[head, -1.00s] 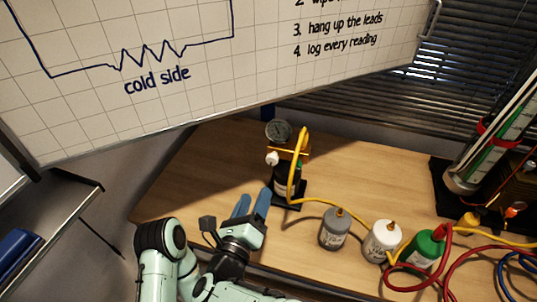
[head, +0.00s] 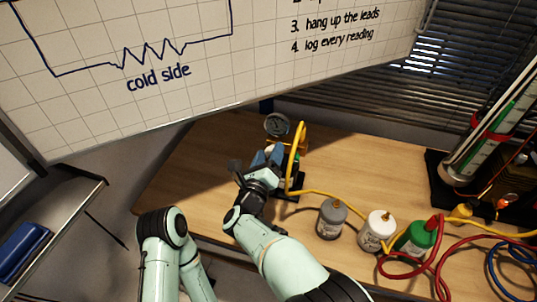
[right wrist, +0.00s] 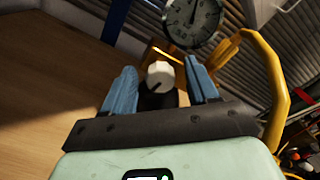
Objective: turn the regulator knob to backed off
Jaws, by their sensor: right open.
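The regulator knob (right wrist: 159,73) is white with a dark pointer line, on a dark body, in the right wrist view. In the head view my right gripper hides it. My right gripper (head: 268,155) is open, its blue fingers on either side of the knob in the right wrist view (right wrist: 160,80). A gap shows beside the knob, most clearly on the right; contact cannot be told. The round gauge (head: 277,125) stands just behind the knob and its dial shows in the right wrist view (right wrist: 192,18). My left gripper is not in view.
A yellow hose (head: 297,160) arches right beside my right gripper. Grey (head: 332,219), white (head: 377,231) and green (head: 417,238) bottles stand to the right, with red hose near them. The whiteboard (head: 170,90) hangs behind. The wooden tabletop (head: 195,165) left of the regulator is clear.

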